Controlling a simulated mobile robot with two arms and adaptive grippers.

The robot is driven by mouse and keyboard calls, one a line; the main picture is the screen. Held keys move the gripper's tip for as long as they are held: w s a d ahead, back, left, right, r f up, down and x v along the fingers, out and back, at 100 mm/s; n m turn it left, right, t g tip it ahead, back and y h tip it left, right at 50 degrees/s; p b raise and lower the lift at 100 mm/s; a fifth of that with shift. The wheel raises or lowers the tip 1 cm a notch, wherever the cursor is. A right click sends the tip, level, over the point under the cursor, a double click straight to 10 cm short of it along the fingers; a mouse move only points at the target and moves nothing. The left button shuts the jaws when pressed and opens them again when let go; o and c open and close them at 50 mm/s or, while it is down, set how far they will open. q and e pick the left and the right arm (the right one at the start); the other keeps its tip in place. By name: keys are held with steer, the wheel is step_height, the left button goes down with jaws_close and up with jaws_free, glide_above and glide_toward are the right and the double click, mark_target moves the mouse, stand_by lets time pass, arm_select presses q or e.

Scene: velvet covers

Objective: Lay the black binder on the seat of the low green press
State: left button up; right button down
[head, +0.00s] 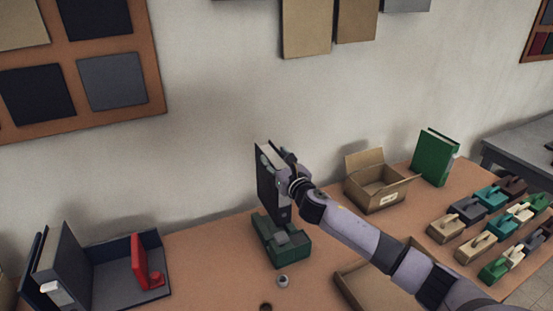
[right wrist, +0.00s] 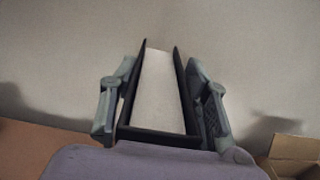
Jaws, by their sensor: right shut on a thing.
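The black binder (head: 267,183) stands upright in my right gripper (head: 284,172), which is shut on it. In the right wrist view the binder's pale page block (right wrist: 160,92) shows between its two dark covers, with one finger on each side. The low green press (head: 281,251) stands on the table directly below the binder, with a grey part at its front. The binder's lower end is at the top of the press; I cannot tell whether it touches the seat. My left gripper is not in view.
A dark tray (head: 112,302) with a red piece (head: 141,262) and a large dark binder (head: 62,262) is at left. An open cardboard box (head: 377,199) and a green binder (head: 434,157) stand at the back right. Several coloured blocks fill the right side. A small round thing (head: 283,281) lies before the press.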

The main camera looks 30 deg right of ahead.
steer(key=shift+a+f+b, duration=0.25)
steer(key=shift+f+b, duration=0.05)
steer(key=shift+b, duration=0.1)
steer(key=shift+f+b, duration=0.3)
step_height(320, 180, down, 7)
steer(key=b, duration=0.6)
steer(key=shift+d+r, duration=0.1)
steer(key=shift+r, duration=0.05)
steer(key=c, duration=1.1)
jaws_free()
steer(key=shift+o, duration=1.3)
